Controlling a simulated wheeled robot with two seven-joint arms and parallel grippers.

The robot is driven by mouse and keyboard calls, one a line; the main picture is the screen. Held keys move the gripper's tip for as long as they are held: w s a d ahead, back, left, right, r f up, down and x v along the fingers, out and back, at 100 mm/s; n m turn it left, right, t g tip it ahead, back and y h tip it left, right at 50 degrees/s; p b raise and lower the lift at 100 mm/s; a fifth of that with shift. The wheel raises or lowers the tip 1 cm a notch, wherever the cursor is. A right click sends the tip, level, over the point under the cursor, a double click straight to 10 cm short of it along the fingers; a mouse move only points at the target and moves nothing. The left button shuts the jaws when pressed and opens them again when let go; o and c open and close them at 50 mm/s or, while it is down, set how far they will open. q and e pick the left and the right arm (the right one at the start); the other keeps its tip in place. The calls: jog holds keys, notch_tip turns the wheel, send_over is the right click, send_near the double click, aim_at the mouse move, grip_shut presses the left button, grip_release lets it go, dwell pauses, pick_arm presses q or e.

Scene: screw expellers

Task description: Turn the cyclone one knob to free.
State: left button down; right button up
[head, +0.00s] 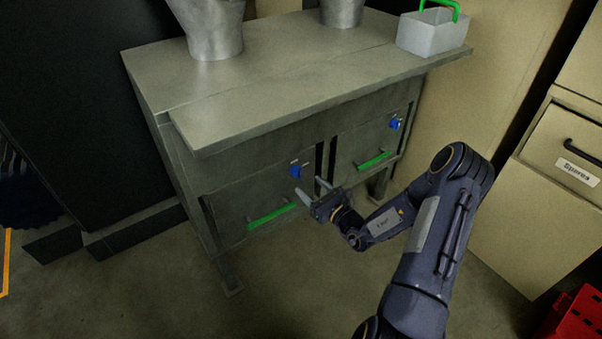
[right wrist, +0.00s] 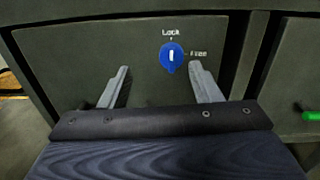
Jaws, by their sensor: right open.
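The left blue knob (head: 297,171) sits on the upper right of the left grey drawer front under the bench. In the right wrist view the blue knob (right wrist: 172,57) has a white mark standing upright, pointing to the "Lock" label above it; "Free" is printed to its right. My right gripper (head: 309,187) is open and empty in front of that drawer, just below the knob. In the right wrist view its fingers (right wrist: 158,68) are spread, with the knob ahead of them, nearer the right finger. My left gripper is not in view.
A second blue knob (head: 395,124) is on the right drawer front. Green handles (head: 271,216) (head: 374,160) stick out below the knobs. Metal cones (head: 212,30) and a grey bin (head: 433,32) stand on the bench top (head: 270,80). A "Spares" drawer (head: 570,155) is at right.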

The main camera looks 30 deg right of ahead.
aim_at(300, 175)
jog(key=shift+m+h, duration=0.6)
jog(key=shift+h, duration=0.1)
jog(key=w, duration=0.2)
jog(key=w+f+b, duration=0.1)
jog(key=w, duration=0.4)
jog(key=shift+w+d+f+b, duration=0.2)
jog(key=shift+w+d+b, duration=0.1)
jog(key=shift+b, duration=0.1)
jog(key=shift+c, duration=0.4)
grip_shut()
